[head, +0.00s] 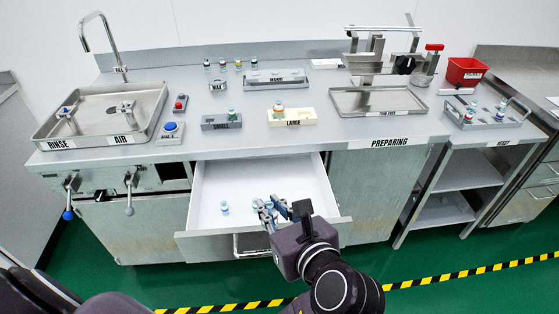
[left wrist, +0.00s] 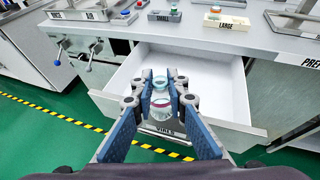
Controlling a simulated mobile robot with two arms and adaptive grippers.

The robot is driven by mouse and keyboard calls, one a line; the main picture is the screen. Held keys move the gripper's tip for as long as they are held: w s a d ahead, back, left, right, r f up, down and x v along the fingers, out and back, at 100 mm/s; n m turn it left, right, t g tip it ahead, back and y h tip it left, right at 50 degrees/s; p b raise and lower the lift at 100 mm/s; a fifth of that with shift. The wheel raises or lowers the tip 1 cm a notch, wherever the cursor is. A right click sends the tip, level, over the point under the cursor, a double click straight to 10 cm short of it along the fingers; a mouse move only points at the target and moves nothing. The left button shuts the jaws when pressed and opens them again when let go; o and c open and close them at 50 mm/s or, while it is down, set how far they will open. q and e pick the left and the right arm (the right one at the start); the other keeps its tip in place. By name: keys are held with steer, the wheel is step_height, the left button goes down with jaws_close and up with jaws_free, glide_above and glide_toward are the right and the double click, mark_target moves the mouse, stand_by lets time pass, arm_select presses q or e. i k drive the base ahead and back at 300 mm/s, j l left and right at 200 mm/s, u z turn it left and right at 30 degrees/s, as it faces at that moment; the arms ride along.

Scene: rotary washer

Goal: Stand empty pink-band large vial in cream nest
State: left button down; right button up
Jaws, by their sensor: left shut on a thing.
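My left gripper (head: 270,205) is over the front of the open drawer. It is shut on a clear vial with a pink band (left wrist: 161,108), best seen in the left wrist view (left wrist: 161,100). The vial looks roughly upright between the fingertips; its height above the drawer floor is unclear. A cyan-topped item (left wrist: 160,83) shows just beyond it. The cream nest (head: 300,117), labelled LARGE, stands on the counter behind the drawer. A vial with a reddish band (head: 278,107) stands at its left end. My right gripper is not seen.
The drawer (head: 240,178) is mostly bare, with a small vial (head: 224,207) left of my gripper. A grey SMALL nest (head: 221,123) stands left of the cream nest. A flat tray (head: 376,101) lies to its right, and a sink (head: 105,112) is far left.

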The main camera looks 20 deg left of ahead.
mark_target(292, 117)
steer(key=i+l+u, duration=0.35)
steer(key=i, duration=0.2)
steer(key=i+l+u, duration=0.75)
steer(key=l, duration=0.5)
steer(key=i, duration=0.1)
